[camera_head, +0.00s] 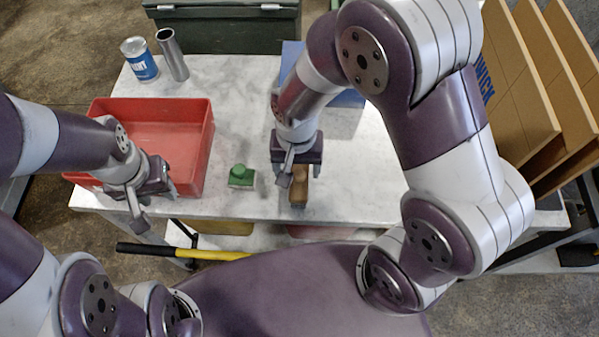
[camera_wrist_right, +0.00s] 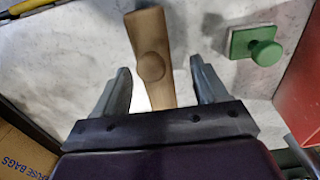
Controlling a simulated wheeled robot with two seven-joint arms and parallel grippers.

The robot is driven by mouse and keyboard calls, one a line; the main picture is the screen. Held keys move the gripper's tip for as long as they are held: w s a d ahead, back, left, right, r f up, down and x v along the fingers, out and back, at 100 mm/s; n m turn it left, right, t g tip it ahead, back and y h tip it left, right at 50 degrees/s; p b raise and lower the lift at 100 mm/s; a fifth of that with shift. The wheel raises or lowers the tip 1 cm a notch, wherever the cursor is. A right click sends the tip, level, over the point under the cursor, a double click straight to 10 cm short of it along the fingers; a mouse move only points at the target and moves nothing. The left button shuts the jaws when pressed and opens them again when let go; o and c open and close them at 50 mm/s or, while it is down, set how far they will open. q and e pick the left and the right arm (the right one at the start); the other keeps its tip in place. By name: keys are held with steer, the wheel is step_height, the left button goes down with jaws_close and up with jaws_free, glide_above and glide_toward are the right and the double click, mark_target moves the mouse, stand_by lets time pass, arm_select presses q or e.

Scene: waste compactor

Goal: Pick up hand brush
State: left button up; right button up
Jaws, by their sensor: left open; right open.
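The hand brush (camera_head: 299,188) lies on the white marble-look table near its front edge. Only its brown wooden handle (camera_wrist_right: 152,55) with a rounded boss shows; bristles are not visible. My right gripper (camera_head: 293,173) is open over the brush. In the right wrist view, the two fingers of the right gripper (camera_wrist_right: 160,82) stand one on each side of the handle, with a visible gap on both sides. My left gripper (camera_head: 153,205) is open and empty at the front of the red tray.
The red tray (camera_head: 205,150) stands on the table at left. A green block with a knob (camera_head: 240,177) lies between tray and brush. A paint can (camera_head: 139,60) and metal cylinder (camera_head: 172,55) stand behind. Cardboard sheets (camera_head: 520,80) stand at right. Table right of the brush is clear.

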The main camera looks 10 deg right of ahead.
steer(key=f, duration=0.1)
steer(key=s+f, duration=0.1)
steer(key=shift+s+f, duration=0.25)
steer(key=shift+f, duration=0.1)
steer(key=shift+w+d+f, duration=0.1)
steer(key=shift+w+f, duration=0.05)
steer(key=shift+f, duration=0.4)
steer(key=shift+w+d+f, duration=0.1)
steer(key=shift+f, duration=0.45)
steer(key=shift+w+f, duration=0.1)
steer(key=shift+w, duration=0.05)
steer(key=c, duration=0.3)
steer(key=shift+s+a, duration=0.1)
steer(key=shift+s, duration=0.15)
steer(key=c, duration=0.8)
arm_select(q)
steer(key=shift+s+a+r, duration=0.1)
steer(key=shift+s+a, duration=0.05)
steer(key=shift+s, duration=0.25)
arm_select(e)
steer(key=shift+w, duration=0.1)
